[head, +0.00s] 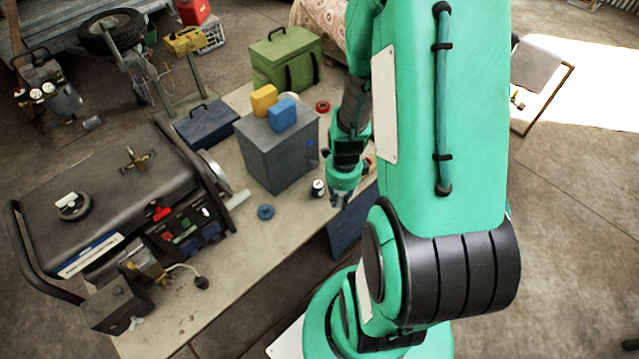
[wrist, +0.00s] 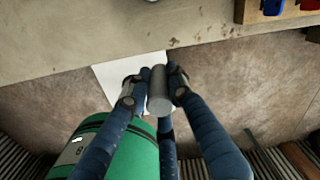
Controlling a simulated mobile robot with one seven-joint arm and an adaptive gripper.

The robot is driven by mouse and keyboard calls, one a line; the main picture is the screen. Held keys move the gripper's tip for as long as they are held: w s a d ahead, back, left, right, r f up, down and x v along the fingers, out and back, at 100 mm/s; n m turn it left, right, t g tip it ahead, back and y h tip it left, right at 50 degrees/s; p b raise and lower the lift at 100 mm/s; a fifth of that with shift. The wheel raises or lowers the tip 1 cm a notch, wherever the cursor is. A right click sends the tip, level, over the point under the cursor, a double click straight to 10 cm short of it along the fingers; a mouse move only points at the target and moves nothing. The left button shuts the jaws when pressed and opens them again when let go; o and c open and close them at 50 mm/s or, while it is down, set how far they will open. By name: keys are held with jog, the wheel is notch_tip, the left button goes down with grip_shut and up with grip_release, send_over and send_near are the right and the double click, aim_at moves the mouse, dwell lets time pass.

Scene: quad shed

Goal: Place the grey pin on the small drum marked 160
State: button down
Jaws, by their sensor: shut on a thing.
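My gripper (head: 340,200) is shut on the grey pin (wrist: 159,92), a plain cylinder that shows between the dark blue fingers in the wrist view. In the wrist view the pin is over the floor, just off the table's edge. In the head view the pin cannot be made out clearly. A small light-and-dark can (head: 318,188) stands on the table just left of my gripper. It may be the small drum, but I cannot read a 160 on it or on anything else.
A wooden tray (wrist: 248,12) with red and blue items is top right in the wrist view.

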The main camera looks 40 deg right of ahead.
jog(key=n, duration=0.1)
jog(key=a+r+n, duration=0.1)
jog(key=a+n+p, duration=0.1)
jog(key=n, duration=0.1)
jog(key=shift+s+r, duration=0.35)
jog(key=shift+r, duration=0.05)
jog(key=s+a+r+n+p, duration=0.2)
jog(key=a+r+n, duration=0.1)
jog(key=n, duration=0.8)
jog(key=shift+a+r, duration=0.2)
jog(key=shift+a, duration=0.6)
send_over(318, 184)
jog(key=shift+f, duration=0.75)
jog(key=shift+b, duration=0.3)
jog(key=shift+f, duration=1.75)
